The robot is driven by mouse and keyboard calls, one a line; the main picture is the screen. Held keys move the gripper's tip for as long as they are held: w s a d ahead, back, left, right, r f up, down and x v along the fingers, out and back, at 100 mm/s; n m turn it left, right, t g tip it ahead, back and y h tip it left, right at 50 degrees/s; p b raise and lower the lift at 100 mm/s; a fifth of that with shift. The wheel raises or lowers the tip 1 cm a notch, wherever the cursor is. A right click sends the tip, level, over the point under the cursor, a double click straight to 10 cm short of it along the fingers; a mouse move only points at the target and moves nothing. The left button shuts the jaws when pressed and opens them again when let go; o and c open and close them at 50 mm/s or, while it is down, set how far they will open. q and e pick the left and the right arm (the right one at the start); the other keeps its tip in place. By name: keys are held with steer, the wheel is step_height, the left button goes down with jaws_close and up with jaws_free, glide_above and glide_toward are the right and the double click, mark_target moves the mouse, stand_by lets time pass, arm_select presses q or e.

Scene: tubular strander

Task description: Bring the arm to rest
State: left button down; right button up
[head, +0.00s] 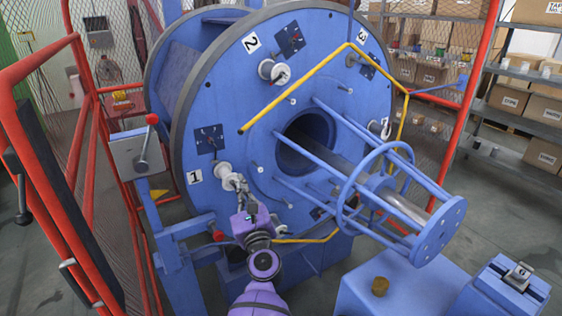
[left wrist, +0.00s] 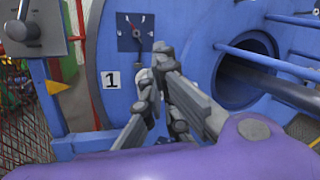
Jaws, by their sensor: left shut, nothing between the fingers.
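My left arm, purple, reaches up from the bottom of the head view. Its grey left gripper (head: 238,185) is in front of the blue strander disc (head: 225,115), just below and right of the white bobbin-like fitting (head: 223,171) by the number 1 label (head: 194,177). The fingers are shut and hold nothing. In the left wrist view the gripper (left wrist: 160,62) points at the disc, below the dark dial plate (left wrist: 136,32). The white fitting is mostly hidden behind the fingers there, and I cannot tell whether they touch it. My right gripper is not in view.
A yellow bent rail (head: 300,80) crosses the disc. A blue bar cage (head: 375,200) juts forward on the right. Red railing (head: 40,170) and a grey lever box (head: 137,155) stand left. A blue bench (head: 400,285) is front right. Shelves (head: 490,130) stand behind.

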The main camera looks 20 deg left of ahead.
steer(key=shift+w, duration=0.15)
arm_select(q)
steer(key=w+d+r+m+t+h, duration=0.2)
steer(key=d+r+m+t+h, duration=0.3)
steer(key=m, duration=0.8)
steer(key=s+d+f+m+g+h, duration=0.1)
steer(key=s+d+f+m+h, duration=0.25)
steer(key=f+m, duration=0.5)
steer(key=s+d+f+m+g+h, duration=0.25)
steer(key=d+f+m, duration=0.2)
steer(key=m, duration=0.65)
steer(key=s+f+m+g+h, duration=0.2)
steer(key=s+f+m+g, duration=0.4)
steer(key=s+f+m, duration=0.95)
steer(key=s+a+f+g, duration=0.1)
steer(key=s+f, duration=0.5)
steer(key=s, duration=0.4)
steer(key=s+f+n+g, duration=0.1)
steer(key=s+f, duration=0.4)
steer(key=s, duration=0.5)
steer(key=shift+a+f+n+g+y, duration=0.3)
steer(key=shift+a+f+g+y, duration=0.1)
steer(key=shift+g, duration=0.15)
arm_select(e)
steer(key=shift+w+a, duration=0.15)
